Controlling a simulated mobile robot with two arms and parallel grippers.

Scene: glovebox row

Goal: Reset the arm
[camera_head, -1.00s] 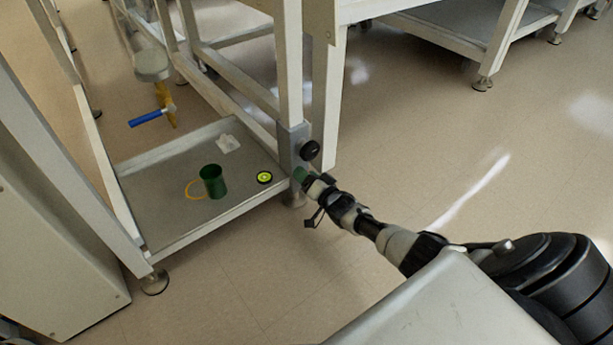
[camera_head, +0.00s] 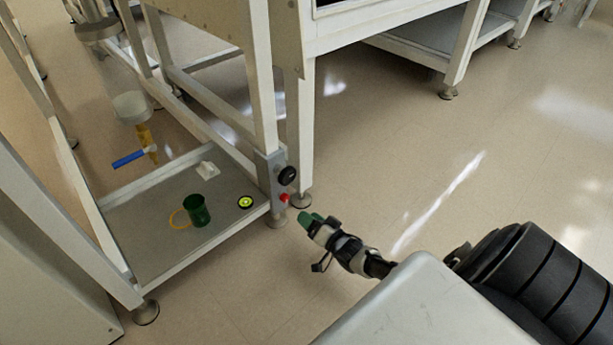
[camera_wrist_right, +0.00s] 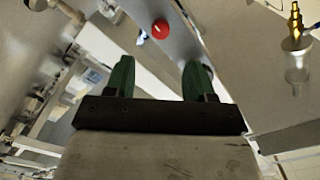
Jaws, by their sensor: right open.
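My right gripper (camera_head: 309,218) has green fingertips and is held over the floor in the head view, just right of the glovebox frame's front leg. In the right wrist view my right gripper (camera_wrist_right: 155,78) is open, with nothing between its two green fingers. A red button (camera_head: 284,197) sits on a grey box on that leg, left of the fingertips and apart from them. It also shows in the right wrist view (camera_wrist_right: 160,29), beyond the gap between the fingers. A black knob (camera_head: 287,175) sits above the button. My left gripper is not in view.
A low grey shelf (camera_head: 150,240) holds a green mug (camera_head: 196,210), a yellow ring (camera_head: 179,219), a round yellow-black disc (camera_head: 245,202) and a white crumpled piece (camera_head: 207,170). The floor (camera_head: 400,160) to the right is clear.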

